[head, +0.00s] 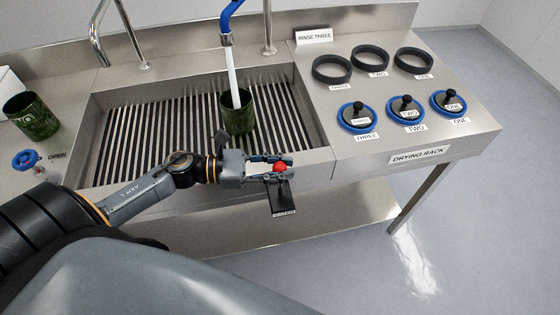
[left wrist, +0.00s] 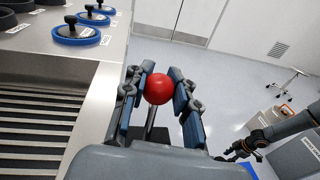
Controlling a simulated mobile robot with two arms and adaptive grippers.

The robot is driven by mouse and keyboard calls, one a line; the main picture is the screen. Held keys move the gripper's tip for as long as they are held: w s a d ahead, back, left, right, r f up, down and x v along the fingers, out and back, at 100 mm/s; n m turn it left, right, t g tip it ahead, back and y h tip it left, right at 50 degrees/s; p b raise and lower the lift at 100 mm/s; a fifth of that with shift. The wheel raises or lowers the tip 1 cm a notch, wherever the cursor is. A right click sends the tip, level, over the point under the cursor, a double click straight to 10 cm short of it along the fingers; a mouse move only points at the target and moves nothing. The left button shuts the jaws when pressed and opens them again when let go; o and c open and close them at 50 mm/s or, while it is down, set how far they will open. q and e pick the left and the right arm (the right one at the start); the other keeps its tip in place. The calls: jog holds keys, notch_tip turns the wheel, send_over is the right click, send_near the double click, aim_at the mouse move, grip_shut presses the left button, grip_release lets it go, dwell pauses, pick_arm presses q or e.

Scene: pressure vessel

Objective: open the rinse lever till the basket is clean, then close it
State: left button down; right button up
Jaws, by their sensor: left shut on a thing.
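The rinse lever has a red ball knob (head: 280,167) on a thin rod above a black labelled plate (head: 283,197) at the sink's front edge. My left gripper (head: 284,165) is shut on the knob. In the left wrist view, the red knob (left wrist: 158,88) sits between the two fingers. A green basket (head: 239,117) stands upright in the sink under a blue spout (head: 226,25). A pale stream of water (head: 233,75) runs from the spout into it. Its inside is too small to judge. My right gripper (left wrist: 233,152) shows at the right of the wrist view, too small to read.
The sink (head: 150,110) has a slatted floor. Another green basket (head: 31,115) and a blue valve wheel (head: 27,160) stand on the left counter. On the right, the drying rack counter (head: 350,148) holds black rings (head: 333,68) and blue-rimmed lids (head: 357,116).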

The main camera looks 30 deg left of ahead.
pick_arm(q)
jog(key=shift+s+d+f+m+y+b, duration=0.15)
jog(key=shift+s+d+f+m+b, duration=0.05)
jog(key=shift+s+d+m+b, duration=0.55)
jog(key=shift+s+d+f+m+y+b, duration=0.25)
jog(key=shift+s+d+m+b, duration=0.15)
jog(key=shift+s+m+b, duration=0.4)
jog(key=shift+s+d+f+m+y+b, duration=0.1)
jog(key=shift+s+d+f+m+b, duration=0.1)
jog(key=shift+s+d+m+b, duration=0.6)
jog(key=shift+w+a, duration=0.2)
jog(key=c, duration=1.4)
grip_release()
jog(key=o, duration=0.3)
jog(key=shift+s+a, duration=0.15)
jog(key=shift+o, duration=0.2)
jog(key=v, duration=1.2)
jog(key=shift+f, duration=0.1)
